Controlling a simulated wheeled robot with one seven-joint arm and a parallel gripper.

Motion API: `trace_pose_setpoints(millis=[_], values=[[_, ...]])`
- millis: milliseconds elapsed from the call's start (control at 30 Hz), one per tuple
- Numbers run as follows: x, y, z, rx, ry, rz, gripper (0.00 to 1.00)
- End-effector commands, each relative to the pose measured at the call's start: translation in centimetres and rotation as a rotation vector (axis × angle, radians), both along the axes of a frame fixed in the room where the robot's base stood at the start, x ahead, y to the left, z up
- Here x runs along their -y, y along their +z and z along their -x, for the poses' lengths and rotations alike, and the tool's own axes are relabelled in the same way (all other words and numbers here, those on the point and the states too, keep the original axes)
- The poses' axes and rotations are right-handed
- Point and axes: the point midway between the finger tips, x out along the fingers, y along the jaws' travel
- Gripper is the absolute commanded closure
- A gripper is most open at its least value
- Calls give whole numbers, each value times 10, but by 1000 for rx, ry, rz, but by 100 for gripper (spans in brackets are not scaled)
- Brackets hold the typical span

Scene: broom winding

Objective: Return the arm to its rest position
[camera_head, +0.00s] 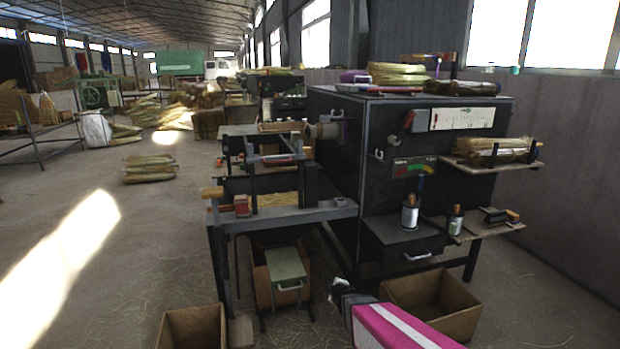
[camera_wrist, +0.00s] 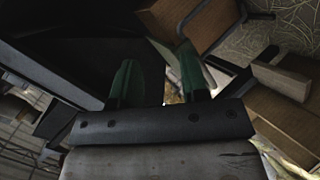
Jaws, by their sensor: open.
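My arm, pink with a white stripe, enters the head view at the bottom, right of centre. Its dark gripper (camera_head: 340,288) hangs low in front of the black machine (camera_head: 335,140), between two cardboard boxes. In the wrist view my gripper (camera_wrist: 159,80) shows two green fingers standing apart with nothing held between them. The fingertips are small and unclear in the head view. Whether the arm touches the box beside it cannot be told.
An open box (camera_head: 440,300) stands right of my gripper, another (camera_head: 192,328) at lower left. Shelves (camera_head: 490,165) jut from the machine's right. The floor at left is mostly clear.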

Motion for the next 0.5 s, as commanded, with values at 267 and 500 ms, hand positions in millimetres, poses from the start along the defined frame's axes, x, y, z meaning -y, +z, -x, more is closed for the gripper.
trace_pose_setpoints(millis=[267,500], values=[[71,44,55,-353,-507,-226,59],[95,80,131,-679,-897,-422,59]])
